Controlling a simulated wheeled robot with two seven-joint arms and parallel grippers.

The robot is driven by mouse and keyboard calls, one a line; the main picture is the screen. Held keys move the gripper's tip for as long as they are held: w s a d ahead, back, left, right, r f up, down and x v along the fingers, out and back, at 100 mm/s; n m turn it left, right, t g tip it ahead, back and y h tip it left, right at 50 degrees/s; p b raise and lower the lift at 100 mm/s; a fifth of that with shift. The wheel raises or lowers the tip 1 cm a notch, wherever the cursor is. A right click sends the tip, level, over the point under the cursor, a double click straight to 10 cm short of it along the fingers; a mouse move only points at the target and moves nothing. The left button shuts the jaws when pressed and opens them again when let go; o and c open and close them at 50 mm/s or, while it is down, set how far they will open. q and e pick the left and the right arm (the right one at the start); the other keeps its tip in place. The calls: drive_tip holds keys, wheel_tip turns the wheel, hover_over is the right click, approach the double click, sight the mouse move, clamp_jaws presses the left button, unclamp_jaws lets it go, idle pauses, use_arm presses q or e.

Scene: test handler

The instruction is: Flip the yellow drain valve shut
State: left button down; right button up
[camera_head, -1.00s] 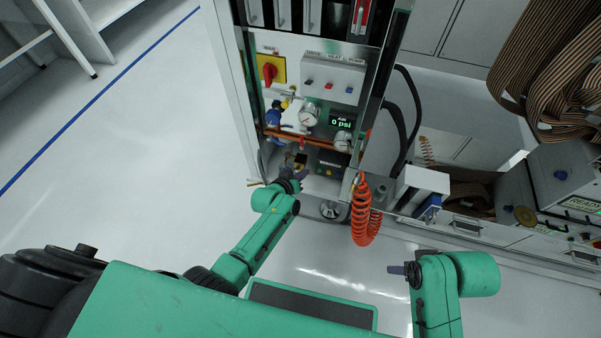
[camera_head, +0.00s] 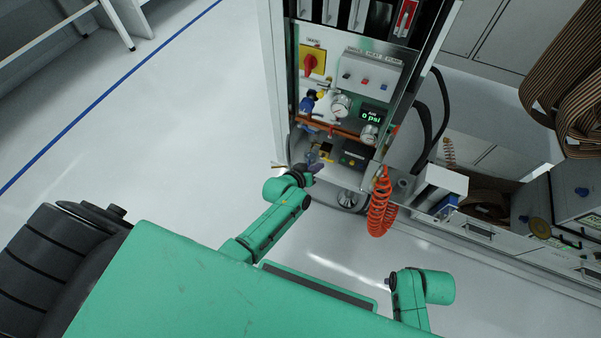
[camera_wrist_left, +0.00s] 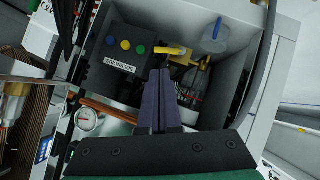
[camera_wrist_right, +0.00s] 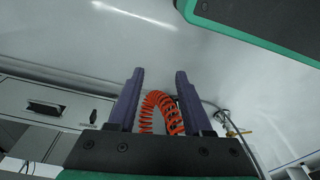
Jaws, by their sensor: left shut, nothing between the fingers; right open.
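The yellow drain valve handle (camera_wrist_left: 170,51) shows in the left wrist view, lying roughly crosswise in the lower cabinet bay, beside a clear bowl (camera_wrist_left: 217,37). In the head view a small yellow part (camera_head: 326,150) shows there, too small to read its position. My left gripper (camera_wrist_left: 158,72) is shut and empty. Its tips appear just short of the yellow handle in the left wrist view; I cannot tell whether they touch it. In the head view the left gripper (camera_head: 316,169) is at the bay's opening. My right gripper (camera_wrist_right: 158,72) is open and empty, away from the cabinet.
A black solenoid box (camera_wrist_left: 125,47) with coloured buttons sits beside the handle. Bay walls and a copper pipe (camera_wrist_left: 108,111) bound the space. An orange coiled hose (camera_head: 381,204) hangs right of the bay. A red-and-yellow main switch (camera_head: 312,61) is above. The floor at left is clear.

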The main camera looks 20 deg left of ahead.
use_arm(q)
drive_tip(key=p+v, duration=0.3)
drive_tip(key=v, duration=0.4)
drive_tip(key=shift+s+a, duration=0.2)
use_arm(e)
drive_tip(key=s+d+f, duration=0.2)
drive_tip(key=s+f, duration=0.2)
drive_tip(key=f, duration=0.2)
drive_tip(key=shift+s+f, duration=0.3)
drive_tip(key=shift+s, duration=0.1)
use_arm(q)
drive_tip(key=shift+r, duration=0.1)
use_arm(e)
drive_tip(key=shift+d, duration=0.1)
